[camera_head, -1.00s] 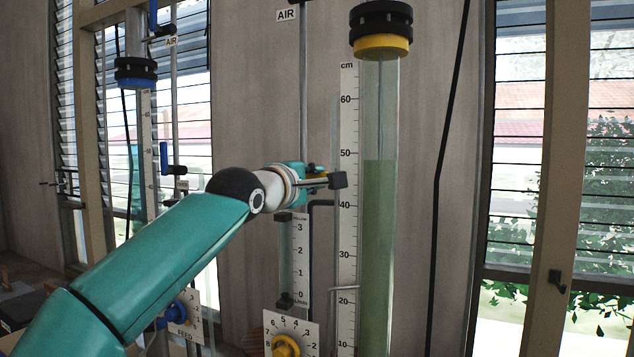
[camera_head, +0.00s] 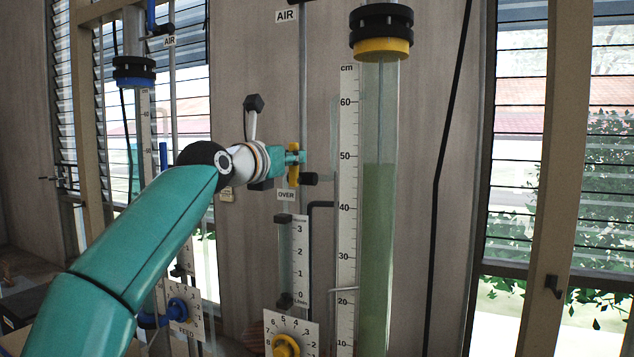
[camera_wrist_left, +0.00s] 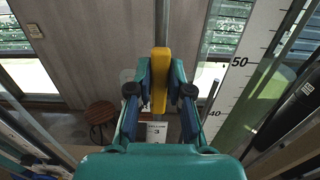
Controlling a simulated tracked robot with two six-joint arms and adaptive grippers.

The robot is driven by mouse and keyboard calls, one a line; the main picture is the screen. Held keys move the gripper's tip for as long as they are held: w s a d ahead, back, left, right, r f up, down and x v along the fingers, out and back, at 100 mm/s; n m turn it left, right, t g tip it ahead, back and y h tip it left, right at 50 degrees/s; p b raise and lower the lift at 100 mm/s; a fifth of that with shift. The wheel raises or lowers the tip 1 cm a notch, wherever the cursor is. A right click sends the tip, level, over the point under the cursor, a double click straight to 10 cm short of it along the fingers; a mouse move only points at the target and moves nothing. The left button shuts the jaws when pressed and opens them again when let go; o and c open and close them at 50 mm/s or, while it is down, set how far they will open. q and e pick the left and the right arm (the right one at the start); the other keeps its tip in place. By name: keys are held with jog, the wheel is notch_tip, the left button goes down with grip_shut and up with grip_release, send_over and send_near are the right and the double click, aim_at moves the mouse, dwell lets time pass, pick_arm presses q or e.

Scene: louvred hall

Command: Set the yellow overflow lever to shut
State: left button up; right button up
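The yellow overflow lever (camera_head: 293,172) stands upright at the fitting above the OVER label (camera_head: 286,195), left of the tall clear tube. In the left wrist view the lever (camera_wrist_left: 160,78) points up and down between the two fingers. My left gripper (camera_head: 296,158) reaches it from the left, and its fingers hide part of it. In the left wrist view my left gripper (camera_wrist_left: 160,92) has a finger against each side of the lever, with no clear gap. My right gripper is not in view.
The tall tube (camera_head: 378,230) with green liquid and its cm scale (camera_head: 347,220) stand close on the right. A flow gauge (camera_head: 300,260) and a yellow dial knob (camera_head: 285,345) are below. A black cable (camera_head: 445,170) hangs farther right. A stool (camera_wrist_left: 100,112) stands below.

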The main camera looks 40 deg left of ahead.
pick_arm(q)
jog(key=o, duration=0.5)
jog(key=shift+w+f, duration=0.15)
jog(key=shift+f, duration=0.1)
jog(key=shift+c, duration=0.2)
jog(key=shift+r, duration=0.1)
jog(key=shift+s, duration=0.2)
jog(key=b+v, duration=0.3)
jog(key=v, duration=0.4)
jog(key=shift+w+r, duration=0.1)
